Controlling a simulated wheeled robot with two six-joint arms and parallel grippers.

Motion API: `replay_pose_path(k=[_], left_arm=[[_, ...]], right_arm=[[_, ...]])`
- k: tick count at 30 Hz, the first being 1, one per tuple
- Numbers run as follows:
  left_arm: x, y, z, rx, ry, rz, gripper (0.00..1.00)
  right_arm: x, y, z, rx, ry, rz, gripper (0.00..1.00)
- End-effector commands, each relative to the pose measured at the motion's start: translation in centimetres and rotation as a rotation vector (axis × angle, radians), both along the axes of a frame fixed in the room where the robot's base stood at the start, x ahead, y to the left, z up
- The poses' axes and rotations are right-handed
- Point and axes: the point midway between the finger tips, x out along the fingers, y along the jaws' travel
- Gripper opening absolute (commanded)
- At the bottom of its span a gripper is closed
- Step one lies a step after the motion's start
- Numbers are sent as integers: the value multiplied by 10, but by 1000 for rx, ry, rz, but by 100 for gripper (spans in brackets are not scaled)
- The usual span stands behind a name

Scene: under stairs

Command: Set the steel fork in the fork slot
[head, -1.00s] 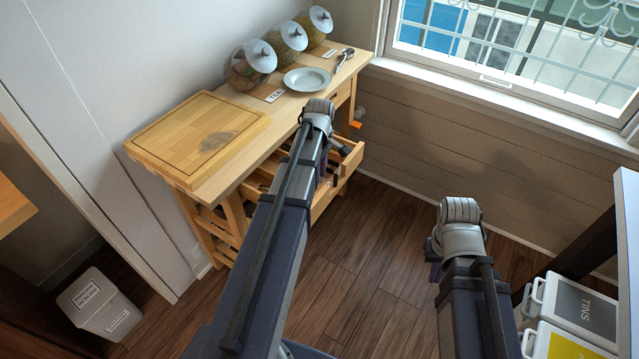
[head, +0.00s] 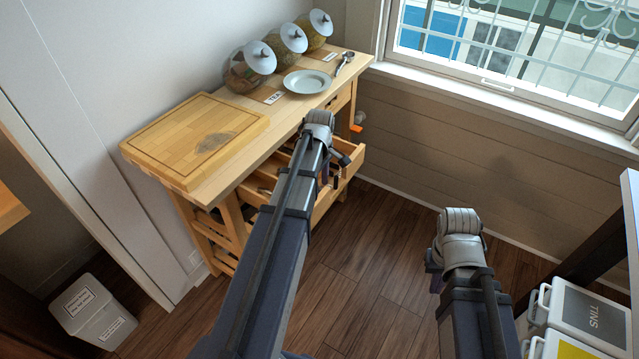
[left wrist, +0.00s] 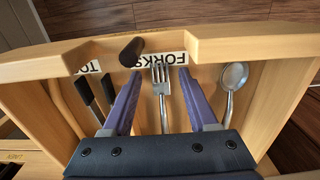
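The steel fork (left wrist: 161,100) lies in the open drawer (left wrist: 240,52), tines toward the drawer front, in line with the FORKS label (left wrist: 235,44). In the left wrist view my left gripper (left wrist: 160,74) is open, with one purple finger on each side of the fork. I cannot tell whether the fingers touch it. The lower end of the fork is hidden by the gripper body. In the head view my left arm hides much of the drawer (head: 340,184). My right gripper (head: 433,280) hangs over the floor, mostly hidden behind its wrist.
A spoon (left wrist: 234,78) lies right of the fork, and black-handled tongs (left wrist: 98,92) lie left. A dark cylinder (left wrist: 131,52) stands by the drawer front. Above, the counter holds a cutting board (head: 195,140), plate (head: 307,82) and jars (head: 250,66). Floor in front is clear.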

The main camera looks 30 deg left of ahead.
Motion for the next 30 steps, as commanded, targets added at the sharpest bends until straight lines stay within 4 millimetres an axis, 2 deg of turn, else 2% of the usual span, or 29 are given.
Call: replay_pose_path(k=[8, 14, 20, 30], left_arm=[[0, 0, 2, 0, 0, 0, 59], [0, 0, 13, 0, 0, 0, 59], [0, 0, 37, 0, 0, 0, 59], [0, 0, 90, 0, 0, 0, 59]], right_arm=[[0, 0, 2, 0, 0, 0, 0], [0, 0, 13, 0, 0, 0, 0], [0, 0, 37, 0, 0, 0, 0], [0, 0, 90, 0, 0, 0, 0]])
